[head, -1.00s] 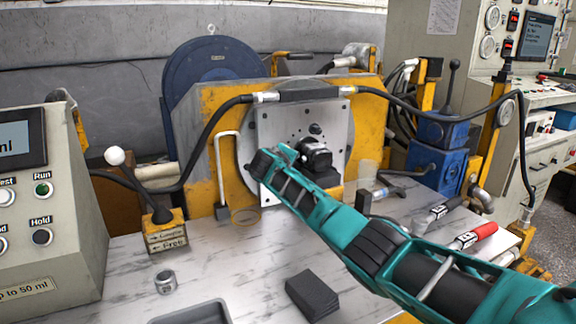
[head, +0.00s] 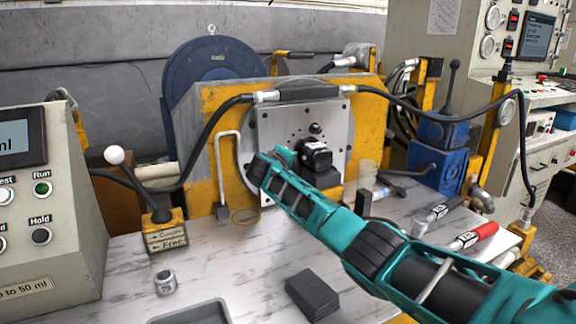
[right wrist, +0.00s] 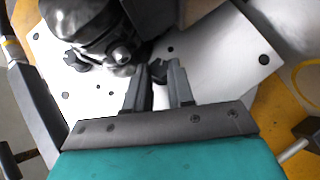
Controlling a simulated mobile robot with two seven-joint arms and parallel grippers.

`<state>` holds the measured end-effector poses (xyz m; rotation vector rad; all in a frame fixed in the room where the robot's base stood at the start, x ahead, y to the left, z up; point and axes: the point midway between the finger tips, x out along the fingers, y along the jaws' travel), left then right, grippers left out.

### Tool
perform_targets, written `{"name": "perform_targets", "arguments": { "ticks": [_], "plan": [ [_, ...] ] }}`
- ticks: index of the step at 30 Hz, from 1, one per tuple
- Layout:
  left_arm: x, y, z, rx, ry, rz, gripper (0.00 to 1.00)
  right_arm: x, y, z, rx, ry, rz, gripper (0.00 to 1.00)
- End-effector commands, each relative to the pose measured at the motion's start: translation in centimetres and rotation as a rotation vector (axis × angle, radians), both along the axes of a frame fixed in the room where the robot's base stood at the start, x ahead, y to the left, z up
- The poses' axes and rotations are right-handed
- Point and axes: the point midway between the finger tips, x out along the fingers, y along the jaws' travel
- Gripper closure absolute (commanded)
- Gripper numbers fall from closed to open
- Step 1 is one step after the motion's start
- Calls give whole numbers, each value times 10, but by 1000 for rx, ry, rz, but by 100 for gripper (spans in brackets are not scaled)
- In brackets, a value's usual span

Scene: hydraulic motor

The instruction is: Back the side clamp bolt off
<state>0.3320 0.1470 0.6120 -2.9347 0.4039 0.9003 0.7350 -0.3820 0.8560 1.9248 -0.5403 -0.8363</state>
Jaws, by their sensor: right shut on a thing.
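The black hydraulic motor (head: 315,155) sits against the light metal mounting plate (head: 275,122) of the yellow stand. In the right wrist view the dark motor body (right wrist: 88,28) is at the upper left. My right gripper (head: 258,168) reaches in from the right, in front of the plate and left of the motor. In the right wrist view my right gripper (right wrist: 160,75) is shut on a small dark bolt head (right wrist: 159,69) between its fingertips. The head view hides that bolt. My left gripper is not in view.
A white bent handle (head: 219,160) stands left of the plate. A black hose (head: 205,140) arches over the stand. Black pads (head: 312,294), a small metal weight (head: 165,282) and a grey tray (head: 190,314) occupy the front bench. Red-handled and dark-handled tools (head: 470,237) lie at right.

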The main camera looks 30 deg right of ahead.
Motion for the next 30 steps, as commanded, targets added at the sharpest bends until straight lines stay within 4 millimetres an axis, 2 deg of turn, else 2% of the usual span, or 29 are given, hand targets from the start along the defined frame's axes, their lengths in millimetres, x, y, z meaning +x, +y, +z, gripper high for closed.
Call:
{"name": "perform_targets", "arguments": {
  "ticks": [13,21,30],
  "plan": [
    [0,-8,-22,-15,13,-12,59,0,2,-11,-320,19,-1,100],
    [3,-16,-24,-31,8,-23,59,0,2,-12,-472,27,-1,100],
    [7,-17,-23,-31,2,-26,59,0,2,-11,-540,32,-1,100]
  ]
}}
